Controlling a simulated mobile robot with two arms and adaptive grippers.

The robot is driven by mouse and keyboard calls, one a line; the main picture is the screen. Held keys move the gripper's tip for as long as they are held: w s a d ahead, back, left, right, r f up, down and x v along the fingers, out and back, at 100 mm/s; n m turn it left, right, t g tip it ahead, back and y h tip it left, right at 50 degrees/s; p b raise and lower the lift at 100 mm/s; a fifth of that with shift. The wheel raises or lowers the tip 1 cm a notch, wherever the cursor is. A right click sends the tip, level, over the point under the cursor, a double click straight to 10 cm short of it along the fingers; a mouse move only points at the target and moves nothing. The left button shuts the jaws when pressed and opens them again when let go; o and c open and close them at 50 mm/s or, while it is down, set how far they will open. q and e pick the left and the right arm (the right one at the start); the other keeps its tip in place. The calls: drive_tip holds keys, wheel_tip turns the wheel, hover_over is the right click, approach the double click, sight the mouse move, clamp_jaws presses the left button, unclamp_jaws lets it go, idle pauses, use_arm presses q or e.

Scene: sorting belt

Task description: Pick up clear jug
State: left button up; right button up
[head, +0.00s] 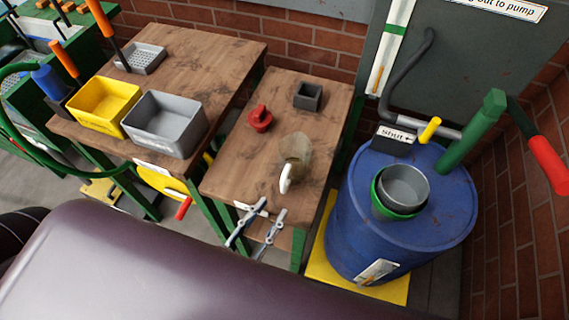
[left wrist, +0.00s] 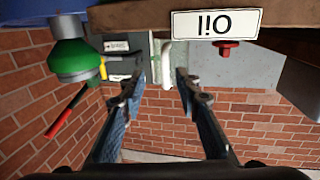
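The clear jug (head: 298,149) stands on the right-hand wooden table, with its white handle toward the front edge. My left gripper (head: 270,210) is at that table's front edge, apart from the jug and on its handle side. Its two fingers are spread with nothing between them. In the left wrist view, which is upside down, the white handle (left wrist: 167,65) shows beyond the gap between the open fingertips (left wrist: 160,76). The jug's clear body is hard to make out there. My right gripper is in neither view.
A red lid-like piece (head: 260,118) and a small dark square box (head: 308,96) stand near the jug. Yellow (head: 103,98) and grey (head: 166,123) bins stand on the left table.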

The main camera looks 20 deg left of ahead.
sight(282, 187)
use_arm(q)
drive_tip(key=shift+w+r, duration=0.7)
drive_tip(key=shift+w, duration=0.25)
drive_tip(key=shift+p+x, duration=0.4)
drive_tip(key=shift+x, duration=0.35)
drive_tip(key=x, duration=0.1)
drive_tip(key=p+x, duration=0.1)
drive_tip(key=x, duration=0.1)
drive_tip(key=shift+w+a+r, duration=0.15)
drive_tip(key=shift+w+r, duration=0.05)
drive_tip(key=shift+w, duration=0.1)
drive_tip(key=shift+w+f, duration=0.1)
drive_tip(key=shift+w, duration=0.35)
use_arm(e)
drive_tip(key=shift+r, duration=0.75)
use_arm(q)
clamp_jaws()
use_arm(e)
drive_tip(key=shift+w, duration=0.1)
